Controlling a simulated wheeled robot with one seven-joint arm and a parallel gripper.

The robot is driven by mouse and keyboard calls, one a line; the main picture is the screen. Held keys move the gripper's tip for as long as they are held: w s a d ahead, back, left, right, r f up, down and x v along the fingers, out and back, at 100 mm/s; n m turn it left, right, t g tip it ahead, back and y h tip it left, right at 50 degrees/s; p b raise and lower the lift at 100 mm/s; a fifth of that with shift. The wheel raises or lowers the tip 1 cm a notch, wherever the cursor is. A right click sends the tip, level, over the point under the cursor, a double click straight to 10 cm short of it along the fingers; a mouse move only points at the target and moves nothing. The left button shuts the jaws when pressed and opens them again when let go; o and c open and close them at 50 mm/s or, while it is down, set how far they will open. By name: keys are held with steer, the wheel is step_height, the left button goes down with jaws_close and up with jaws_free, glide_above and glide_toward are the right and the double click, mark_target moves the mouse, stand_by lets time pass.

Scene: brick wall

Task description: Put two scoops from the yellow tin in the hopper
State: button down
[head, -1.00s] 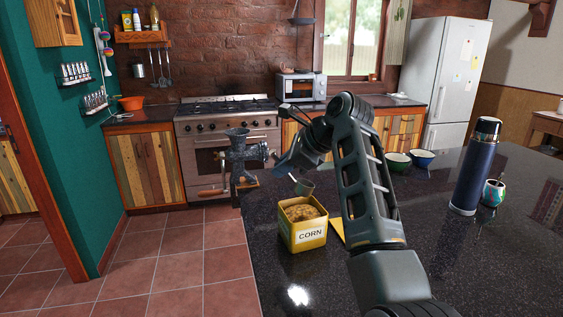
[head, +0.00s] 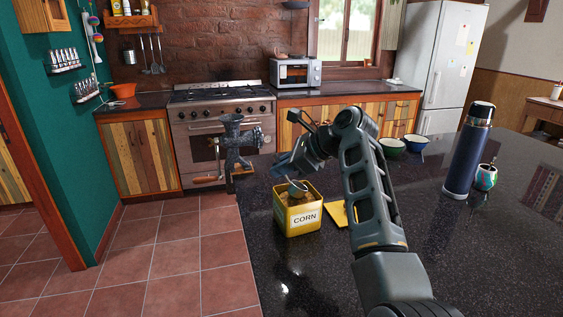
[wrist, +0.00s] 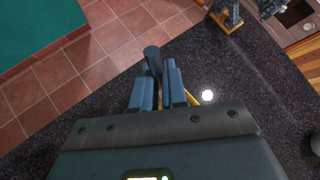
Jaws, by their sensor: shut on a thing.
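The yellow tin (head: 304,218), labelled CORN, stands open on the dark counter with grainy brown contents. A small metal scoop (head: 297,187) is at the tin's mouth, its bowl partly inside the opening. How deep it sits in the corn is unclear. My gripper (head: 287,166) is just above and behind the tin, shut on the scoop's handle. In the wrist view the dark handle (wrist: 152,58) stands between the fingers, and the tin is mostly hidden. The grey hand grinder with its hopper (head: 231,121) stands at the counter's left edge, left of and beyond the tin.
A yellow lid (head: 339,214) lies right of the tin, partly behind my arm. A dark blue flask (head: 469,150), a patterned cup (head: 485,177) and two bowls (head: 414,143) stand to the right. The counter in front of the tin is clear.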

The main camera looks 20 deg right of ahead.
steer(key=shift+h, duration=0.4)
steer(key=shift+a+f, duration=0.25)
steer(key=shift+f, duration=0.85)
steer(key=shift+a+f, duration=0.25)
steer(key=shift+f, duration=0.85)
steer(key=shift+n+h, duration=0.3)
steer(key=shift+h, duration=0.2)
steer(key=shift+d+r, duration=0.2)
steer(key=shift+r, duration=1.25)
steer(key=shift+d+r, duration=0.15)
steer(key=shift+r, duration=1.3)
steer(key=shift+a+r+n+g+h, duration=0.2)
steer(key=shift+a+r+h, duration=0.4)
steer(key=shift+r, duration=0.25)
steer(key=shift+a+r+n+g+h, duration=0.1)
steer(key=shift+a+r+n+h, duration=0.1)
steer(key=shift+a+r+h, duration=0.5)
steer(key=shift+d+r, duration=0.15)
steer(key=shift+d, duration=0.05)
